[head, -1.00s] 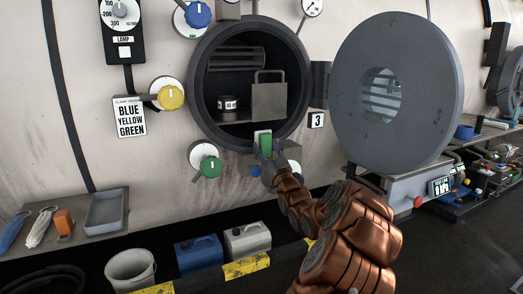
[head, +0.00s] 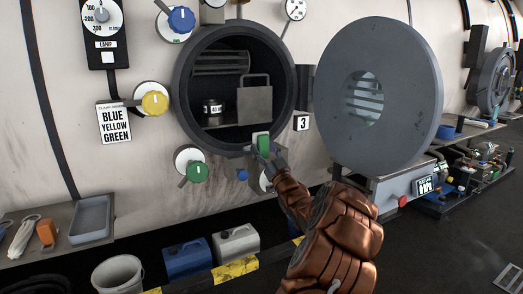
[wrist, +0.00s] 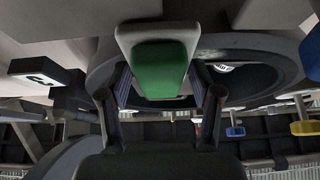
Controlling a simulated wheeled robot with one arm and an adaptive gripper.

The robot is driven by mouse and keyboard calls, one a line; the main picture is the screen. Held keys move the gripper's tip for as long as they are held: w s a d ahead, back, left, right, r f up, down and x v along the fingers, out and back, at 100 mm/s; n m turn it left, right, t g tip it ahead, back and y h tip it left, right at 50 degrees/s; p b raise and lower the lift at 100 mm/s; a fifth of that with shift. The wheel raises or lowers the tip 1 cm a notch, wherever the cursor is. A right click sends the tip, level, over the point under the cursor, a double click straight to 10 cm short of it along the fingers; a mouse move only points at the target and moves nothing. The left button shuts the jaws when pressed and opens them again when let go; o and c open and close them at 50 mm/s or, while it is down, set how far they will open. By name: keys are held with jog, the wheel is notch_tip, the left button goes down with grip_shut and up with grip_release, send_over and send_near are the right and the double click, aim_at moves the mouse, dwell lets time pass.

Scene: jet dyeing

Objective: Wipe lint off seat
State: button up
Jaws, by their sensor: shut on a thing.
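My gripper (head: 262,156) is at the lower rim of the round port and is shut on a small block with a green face and a pale edge, the green pad (head: 263,145). In the wrist view the green pad (wrist: 160,68) sits between the two fingers. The seat appears to be the dark ring (head: 181,95) around the open port; the pad overlaps its lower right part, and I cannot tell if they touch. The ring also shows behind the pad in the wrist view (wrist: 105,68). No lint can be made out on it.
The thick round door (head: 410,90) stands open to the right. Yellow (head: 154,102), blue (head: 181,19) and green (head: 197,172) knobs surround the port. Canisters (head: 187,259) stand below.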

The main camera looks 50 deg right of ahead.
aim_at(242, 145)
jog(key=shift+s+d+r, duration=0.1)
jog(key=shift+s+d, duration=0.35)
jog(key=shift+d, duration=0.3)
jog(key=shift+s+d, duration=0.4)
jog(key=shift+d, duration=0.3)
jog(key=shift+w+a+f+b, duration=0.15)
jog(key=shift+a+b, duration=0.2)
jog(key=shift+a, duration=0.15)
jog(key=shift+w+a+f+b, duration=0.1)
jog(key=shift+a+b, duration=0.2)
jog(key=shift+a, duration=0.2)
jog(key=shift+w+a+r, duration=0.15)
jog(key=shift+w+a, duration=0.2)
jog(key=shift+a, duration=0.35)
jog(key=shift+w+a+b, duration=0.3)
jog(key=shift+a+b, duration=0.1)
jog(key=shift+a, duration=0.3)
jog(key=shift+w+a+b, duration=0.35)
jog(key=shift+a+b, duration=0.1)
jog(key=shift+a, duration=0.2)
jog(key=shift+w+a+b, duration=0.3)
jog(key=shift+a+b, duration=0.1)
jog(key=shift+a, duration=0.3)
jog(key=shift+w+a+b, duration=0.2)
jog(key=shift+w+a, duration=0.05)
jog(key=shift+a, duration=0.25)
jog(key=shift+w+a+b, duration=0.2)
jog(key=shift+a, duration=0.3)
